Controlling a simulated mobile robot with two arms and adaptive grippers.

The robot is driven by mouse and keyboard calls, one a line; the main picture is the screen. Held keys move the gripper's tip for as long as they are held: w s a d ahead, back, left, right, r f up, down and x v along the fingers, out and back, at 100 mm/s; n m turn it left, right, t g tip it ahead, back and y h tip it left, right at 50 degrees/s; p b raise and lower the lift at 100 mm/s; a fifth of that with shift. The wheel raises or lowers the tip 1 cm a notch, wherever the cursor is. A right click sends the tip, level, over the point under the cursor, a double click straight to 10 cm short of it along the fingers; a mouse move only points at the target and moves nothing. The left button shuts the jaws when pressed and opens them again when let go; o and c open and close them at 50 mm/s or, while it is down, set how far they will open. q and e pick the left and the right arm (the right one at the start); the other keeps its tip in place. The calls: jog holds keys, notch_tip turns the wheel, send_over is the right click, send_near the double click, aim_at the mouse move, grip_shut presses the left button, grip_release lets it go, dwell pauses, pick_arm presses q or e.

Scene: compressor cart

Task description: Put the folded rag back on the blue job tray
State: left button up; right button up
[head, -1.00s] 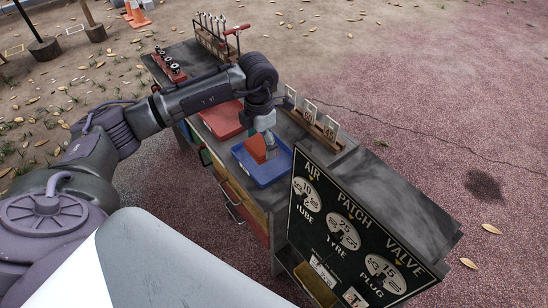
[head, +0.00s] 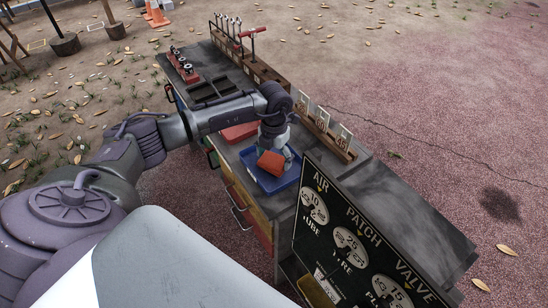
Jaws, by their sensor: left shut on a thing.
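The folded rag (head: 270,163) is orange-red and shows over the inside of the blue job tray (head: 262,184), on the cart's worktop. My left gripper (head: 284,157) reaches in from the left and points down over the tray. It is shut on the rag, with its fingers partly hidden behind it. I cannot tell whether the rag touches the tray floor. My right gripper is not in view.
A red tray (head: 240,132) lies just beyond the blue one, partly under my left arm. A wooden card rack (head: 325,135) stands along the right edge. A black price board (head: 355,240) rises at the near end. The worktop right of the blue tray is bare.

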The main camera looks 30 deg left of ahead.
aim_at(274, 159)
pick_arm(q)
jog(key=shift+f, duration=0.3)
jog(key=shift+f, duration=0.1)
jog(key=o, duration=0.9)
notch_tip(274, 159, up, 12)
jog(key=shift+b, duration=0.3)
